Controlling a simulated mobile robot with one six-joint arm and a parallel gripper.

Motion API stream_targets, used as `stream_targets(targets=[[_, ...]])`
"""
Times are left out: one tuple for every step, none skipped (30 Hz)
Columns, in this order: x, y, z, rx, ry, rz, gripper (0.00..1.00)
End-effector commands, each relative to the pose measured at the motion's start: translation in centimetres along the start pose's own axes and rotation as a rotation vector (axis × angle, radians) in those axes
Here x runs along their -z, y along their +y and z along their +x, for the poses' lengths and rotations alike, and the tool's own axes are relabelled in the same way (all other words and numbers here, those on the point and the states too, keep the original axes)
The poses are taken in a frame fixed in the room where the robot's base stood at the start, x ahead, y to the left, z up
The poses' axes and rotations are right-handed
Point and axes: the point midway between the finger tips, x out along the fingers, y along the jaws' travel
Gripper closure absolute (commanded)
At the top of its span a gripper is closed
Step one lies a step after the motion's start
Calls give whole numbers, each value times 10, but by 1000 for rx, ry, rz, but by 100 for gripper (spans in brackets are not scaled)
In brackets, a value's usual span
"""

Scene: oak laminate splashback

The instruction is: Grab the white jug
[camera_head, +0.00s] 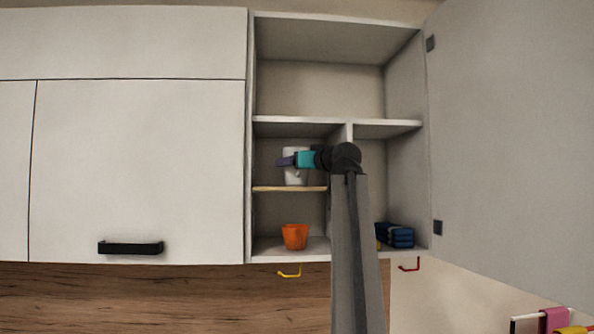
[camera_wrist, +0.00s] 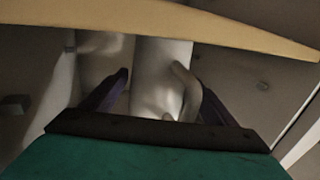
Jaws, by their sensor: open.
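The white jug (camera_head: 291,179) stands on the small wooden shelf inside the open cupboard, with its handle towards the right in the head view. My gripper (camera_head: 284,161) is in front of it and hides its middle. In the wrist view the jug (camera_wrist: 150,62) shows between the two dark purple fingers of my gripper (camera_wrist: 160,77), with its curved handle on the right. The fingers are apart, one on each side of the jug. I cannot tell whether either finger touches it.
The wooden shelf (camera_head: 275,189) edge crosses the top of the wrist view. An orange cup (camera_head: 295,237) stands below it. A dark blue stack (camera_head: 397,236) lies right of my arm. The open door (camera_head: 510,130) stands at the right; a divider (camera_head: 350,132) is close to my wrist.

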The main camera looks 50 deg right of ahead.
Motion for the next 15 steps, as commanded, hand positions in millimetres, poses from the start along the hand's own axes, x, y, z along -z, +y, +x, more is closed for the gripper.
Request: stream_targets(targets=[[0, 1, 0, -1, 0, 0, 20], [0, 2, 0, -2, 0, 0, 20], [0, 2, -1, -2, 0, 0, 20], [0, 2, -1, -3, 0, 0, 20], [0, 3, -1, -3, 0, 0, 23], [0, 3, -1, -3, 0, 0, 30], [0, 3, -1, -3, 0, 0, 35], [0, 3, -1, -3, 0, 0, 40], [0, 3, -1, -4, 0, 0, 47], [0, 3, -1, -4, 0, 0, 52], [0, 3, -1, -4, 0, 0, 57], [0, 3, -1, -4, 0, 0, 63], [0, 4, -1, -4, 0, 0, 68], [0, 4, -1, -4, 0, 0, 74], [1, 3, -2, -4, 2, 0, 75]])
